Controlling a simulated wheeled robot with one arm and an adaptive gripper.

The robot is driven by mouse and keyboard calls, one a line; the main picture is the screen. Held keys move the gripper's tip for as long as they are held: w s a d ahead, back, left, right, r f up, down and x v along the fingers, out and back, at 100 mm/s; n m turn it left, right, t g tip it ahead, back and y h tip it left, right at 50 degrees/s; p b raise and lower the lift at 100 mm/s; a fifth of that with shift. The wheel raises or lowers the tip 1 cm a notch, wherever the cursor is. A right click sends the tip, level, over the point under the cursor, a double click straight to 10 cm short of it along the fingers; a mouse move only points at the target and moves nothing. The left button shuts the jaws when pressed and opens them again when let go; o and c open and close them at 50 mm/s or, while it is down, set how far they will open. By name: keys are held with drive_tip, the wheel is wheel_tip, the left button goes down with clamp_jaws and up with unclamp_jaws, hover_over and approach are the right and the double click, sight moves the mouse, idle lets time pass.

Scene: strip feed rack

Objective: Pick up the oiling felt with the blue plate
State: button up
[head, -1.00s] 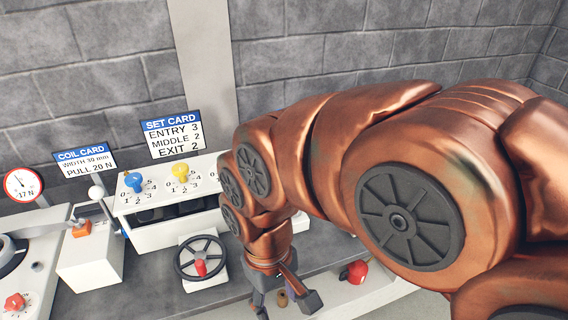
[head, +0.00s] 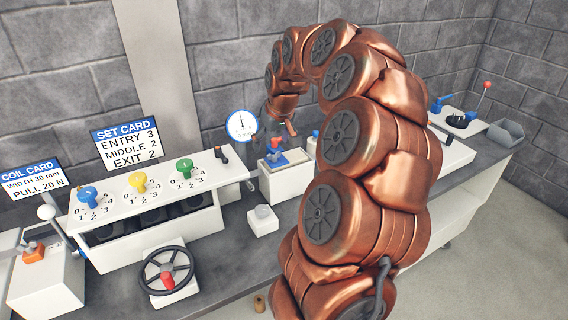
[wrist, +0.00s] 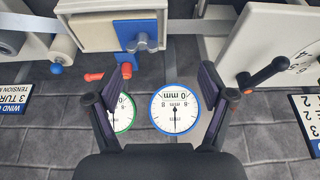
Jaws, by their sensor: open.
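A blue plate (wrist: 137,40) with a grey clamp knob sits against a white and cream box at the top of the wrist view. I cannot clearly make out the felt itself. In the head view my gripper (head: 290,127) is small and partly hidden by my arm, above that box.
A blue-rimmed dial (wrist: 174,108) and a green-rimmed dial (wrist: 123,113) show between the fingers. A red handle (wrist: 108,74) is near the left finger. A black lever (wrist: 262,74) on a white panel is near the right finger. A handwheel (head: 167,270) stands on the bench.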

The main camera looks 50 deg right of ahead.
sight(274, 153)
drive_tip(key=shift+w+d+f+p, duration=0.5)
drive_tip(key=shift+d+f, duration=0.1)
drive_tip(key=shift+f, duration=0.6)
drive_tip(key=shift+w+d+f+p, duration=0.5)
drive_tip(key=shift+d+f, duration=0.1)
drive_tip(key=shift+f, duration=0.65)
drive_tip(key=shift+w+d+f+p, duration=0.5)
drive_tip(key=shift+d+f, duration=0.1)
drive_tip(key=shift+f, duration=0.6)
drive_tip(key=shift+c, duration=0.3)
drive_tip(key=c, duration=1.3)
drive_tip(key=shift+r, duration=0.1)
